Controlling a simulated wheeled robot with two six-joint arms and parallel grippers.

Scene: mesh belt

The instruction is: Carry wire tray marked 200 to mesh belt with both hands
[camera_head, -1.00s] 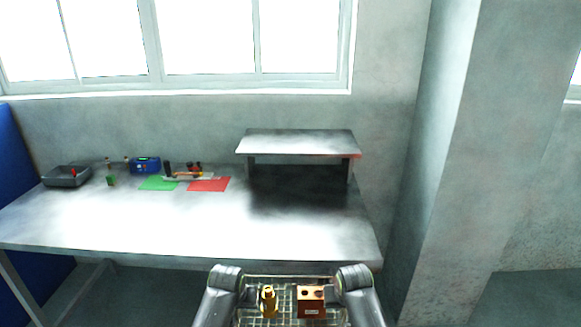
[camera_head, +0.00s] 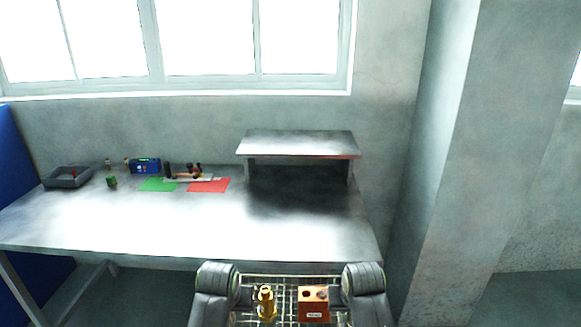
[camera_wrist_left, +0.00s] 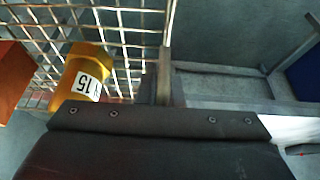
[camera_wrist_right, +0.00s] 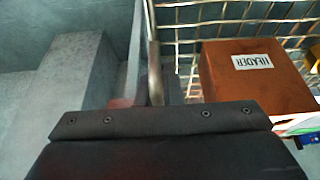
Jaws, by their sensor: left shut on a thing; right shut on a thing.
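A wire tray (camera_head: 284,279) is held between my two grippers at the bottom of the head view, in front of the workbench. Its mesh also shows in the left wrist view (camera_wrist_left: 130,20) and the right wrist view (camera_wrist_right: 190,14). A brass-yellow fitting (camera_head: 266,303) labelled 15 in the left wrist view (camera_wrist_left: 84,72) and an orange-brown block (camera_head: 313,304) labelled HEADER (camera_wrist_right: 250,85) ride in it. My left gripper (camera_head: 246,296) is shut on the tray's left side. My right gripper (camera_head: 335,295) is shut on its right side. No 200 mark and no mesh belt are visible.
A metal workbench (camera_head: 150,225) stands ahead with a raised shelf (camera_head: 298,143). On it are a grey bin (camera_head: 67,183), a blue device (camera_head: 145,165), a green mat (camera_head: 158,185) and a red mat (camera_head: 209,186). Its front middle is clear. A pillar (camera_head: 440,160) stands at right.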

